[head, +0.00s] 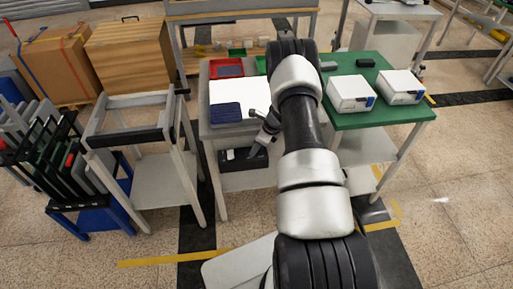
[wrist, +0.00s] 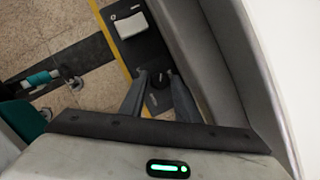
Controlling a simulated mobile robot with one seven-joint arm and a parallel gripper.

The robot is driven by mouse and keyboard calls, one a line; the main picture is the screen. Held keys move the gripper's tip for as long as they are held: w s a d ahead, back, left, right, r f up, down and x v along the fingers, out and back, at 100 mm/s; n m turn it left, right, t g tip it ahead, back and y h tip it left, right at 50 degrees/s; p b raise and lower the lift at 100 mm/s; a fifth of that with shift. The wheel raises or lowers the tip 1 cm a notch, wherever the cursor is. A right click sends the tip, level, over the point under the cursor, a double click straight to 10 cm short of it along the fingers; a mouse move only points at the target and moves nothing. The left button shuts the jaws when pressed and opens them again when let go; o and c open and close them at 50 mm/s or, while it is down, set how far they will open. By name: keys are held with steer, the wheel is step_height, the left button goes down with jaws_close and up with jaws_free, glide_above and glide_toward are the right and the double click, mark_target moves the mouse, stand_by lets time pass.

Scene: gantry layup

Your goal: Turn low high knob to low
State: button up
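The low high knob (wrist: 159,79) is a small dark round shape on a black panel (wrist: 133,52) in the wrist view. Its pointer direction and markings are too small to read. My gripper (wrist: 158,76) is open, with one grey finger on each side of the knob; I cannot tell whether they touch it. In the head view my gripper (head: 257,146) points down at the black unit (head: 243,179) under the front of the grey table. The knob cannot be made out there.
A green table (head: 391,117) with white boxes stands right. A bare frame stand (head: 150,137) is left.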

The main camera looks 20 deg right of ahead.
steer(key=shift+o, duration=0.8)
steer(key=shift+w+r, duration=0.1)
steer(key=shift+r, duration=0.1)
